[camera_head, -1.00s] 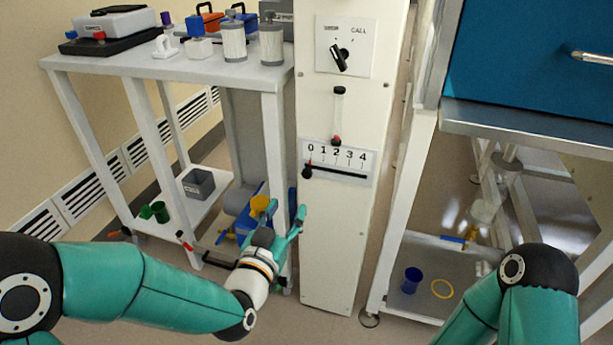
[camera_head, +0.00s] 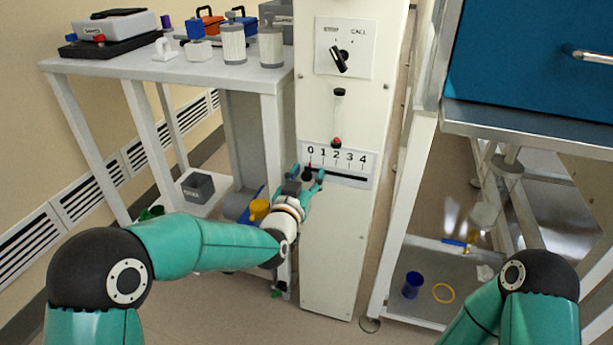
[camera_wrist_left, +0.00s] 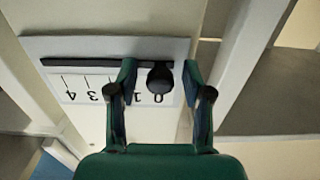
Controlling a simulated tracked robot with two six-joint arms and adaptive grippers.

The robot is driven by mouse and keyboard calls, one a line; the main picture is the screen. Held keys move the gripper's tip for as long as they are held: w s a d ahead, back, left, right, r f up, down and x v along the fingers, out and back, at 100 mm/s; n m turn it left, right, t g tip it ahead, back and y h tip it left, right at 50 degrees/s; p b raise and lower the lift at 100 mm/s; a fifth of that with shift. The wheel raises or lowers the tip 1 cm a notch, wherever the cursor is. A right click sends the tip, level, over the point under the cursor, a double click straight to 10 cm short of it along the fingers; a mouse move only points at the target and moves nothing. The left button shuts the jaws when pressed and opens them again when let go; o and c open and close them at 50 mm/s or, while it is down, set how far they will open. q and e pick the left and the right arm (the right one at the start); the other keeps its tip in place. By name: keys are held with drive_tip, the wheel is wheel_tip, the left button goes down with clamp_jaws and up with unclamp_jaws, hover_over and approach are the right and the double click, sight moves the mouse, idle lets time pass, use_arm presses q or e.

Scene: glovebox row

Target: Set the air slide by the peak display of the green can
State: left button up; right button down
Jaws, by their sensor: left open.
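The slide scale (camera_head: 348,157), marked 0 to 4, is on the front of a white column. Its black slide knob (camera_head: 307,174) stands at the 0 end, and it also shows in the left wrist view (camera_wrist_left: 160,77). My left gripper (camera_head: 308,177) is open at the knob. In the left wrist view the fingers (camera_wrist_left: 159,84) stand on either side of the knob, apart from it. Green containers (camera_head: 151,213) sit on the lower left shelf, partly hidden by my left arm; I cannot tell whether one is the green can. I make out no peak display. My right gripper is out of view.
Above the scale are a vertical tube (camera_head: 338,117) with a red bottom and a CALL switch (camera_head: 341,59). A bench (camera_head: 190,70) with devices and canisters stands left. A blue cup (camera_head: 412,285) and yellow ring (camera_head: 443,293) lie on the low right shelf.

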use_arm(q)
drive_tip(key=shift+c, duration=0.3)
clamp_jaws()
drive_tip(key=shift+d, duration=0.1)
drive_tip(key=d, duration=0.1)
drive_tip(key=s+d+b, duration=0.1)
drive_tip(key=shift+d, duration=0.35)
drive_tip(key=shift+o, duration=0.3)
unclamp_jaws()
